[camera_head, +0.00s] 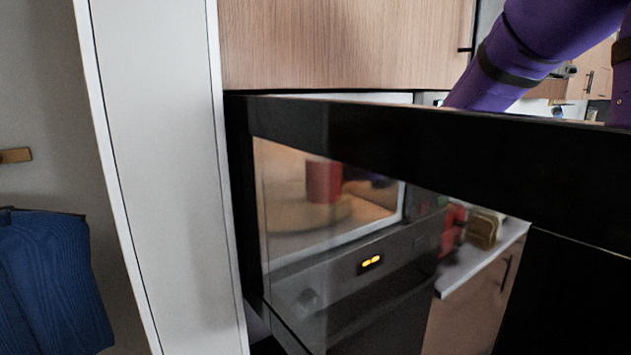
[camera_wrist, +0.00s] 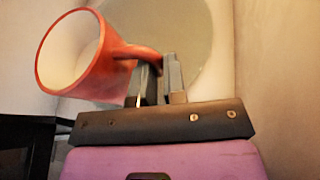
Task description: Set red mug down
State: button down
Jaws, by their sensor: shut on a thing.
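The red mug (camera_wrist: 75,55) has a pale inside, and its handle runs to my gripper (camera_wrist: 158,82) in the wrist view. The two dark fingers are shut on the handle. The mug's opening faces the camera at a slant. A pale round turntable (camera_wrist: 205,45) lies behind it. In the head view the red mug (camera_head: 323,181) shows blurred through the open door's window, inside the lit microwave (camera_head: 285,259), over the turntable (camera_head: 290,218). I cannot tell whether its base touches the turntable. My fingers are not clear in the head view.
The dark microwave door (camera_head: 400,145) stands open across the head view, with my purple arm reaching behind it. The cavity wall (camera_wrist: 282,75) is close on the right in the wrist view. A white panel (camera_head: 175,150) and a blue cloth (camera_head: 50,280) are at left. Wooden cabinets (camera_head: 340,40) are above.

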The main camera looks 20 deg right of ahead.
jog(key=w+a, duration=0.1)
jog(key=w, duration=0.1)
jog(key=w+a, duration=0.2)
jog(key=w, duration=0.1)
jog(key=w+a, duration=0.2)
jog(key=w, duration=0.1)
jog(key=shift+w+a, duration=0.15)
jog(key=shift+w, duration=0.05)
jog(key=shift+f, duration=1.75)
jog(key=shift+f, duration=0.1)
jog(key=c, duration=1.2)
grip_release()
jog(key=shift+s+d+r, duration=0.2)
jog(key=v, duration=1.1)
jog(key=shift+s+r, duration=0.1)
jog(key=shift+s, duration=0.05)
